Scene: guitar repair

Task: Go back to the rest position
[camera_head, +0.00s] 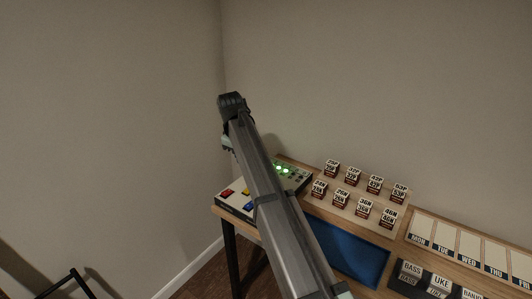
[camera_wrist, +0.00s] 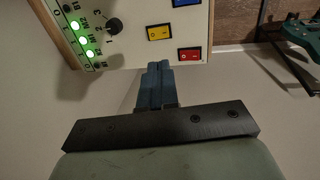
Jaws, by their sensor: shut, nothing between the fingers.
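My gripper (camera_wrist: 158,68) is shut and empty in the wrist view. Its two blue-grey fingers are together, their tips near the edge of a white control panel (camera_wrist: 135,50). Whether they touch the panel I cannot tell. In the head view my arm crosses in front of the bench from the lower right, and the fingers cannot be made out there. The panel (camera_head: 237,207) is partly hidden behind the arm. It has lit green lamps (camera_wrist: 84,40), a black knob (camera_wrist: 114,26), and yellow (camera_wrist: 159,33), red (camera_wrist: 189,54) and blue (camera_wrist: 186,2) switches.
On the bench, right of my arm, are a board with several labelled blocks (camera_head: 352,174), a blue mat (camera_head: 345,252), a weekday rack (camera_head: 465,241) and black labelled holders (camera_head: 411,272). Walls stand behind. A green-handled tool (camera_wrist: 300,35) shows in the wrist view. Air left of the bench is clear.

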